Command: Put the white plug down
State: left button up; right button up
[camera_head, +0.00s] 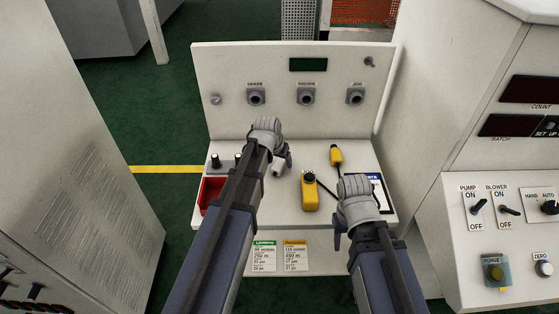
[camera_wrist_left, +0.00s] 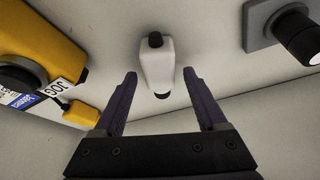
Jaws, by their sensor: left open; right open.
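The white plug (camera_head: 284,161) lies on the pale console top, partly hidden by my left arm in the head view. In the left wrist view the white plug (camera_wrist_left: 157,64) shows whole, with dark ends. My left gripper (camera_wrist_left: 159,75) is open, its fingertips near the plug's two sides with gaps visible and nothing held. In the head view my left gripper (camera_head: 268,135) is over the console, its fingers mostly hidden. My right gripper (camera_head: 343,225) is open and empty by the console's front right.
A yellow pendant (camera_head: 310,191) and a yellow plug (camera_head: 336,155), joined by a dark cable, lie to the right. Sockets labelled SPARE (camera_head: 256,96) and JOG (camera_head: 356,97) sit on the upright panel. A red tray (camera_head: 209,193) and black knobs (camera_head: 215,161) are at left.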

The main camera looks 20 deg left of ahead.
pick_arm(q)
jog(key=d+p+v, duration=0.1)
jog(key=p+v, duration=0.9)
jog(key=v, duration=0.1)
jog(key=s+d+m+g+y, duration=0.1)
jog(key=s+d+g, duration=0.1)
jog(key=s+d, duration=0.4)
jog(key=s+d+f+m+g+y, duration=0.1)
jog(key=s+d+g, duration=0.1)
jog(key=s+d, duration=0.5)
jog(key=s, duration=0.6)
jog(key=shift+s+g, duration=0.4)
jog(key=shift+f, duration=0.15)
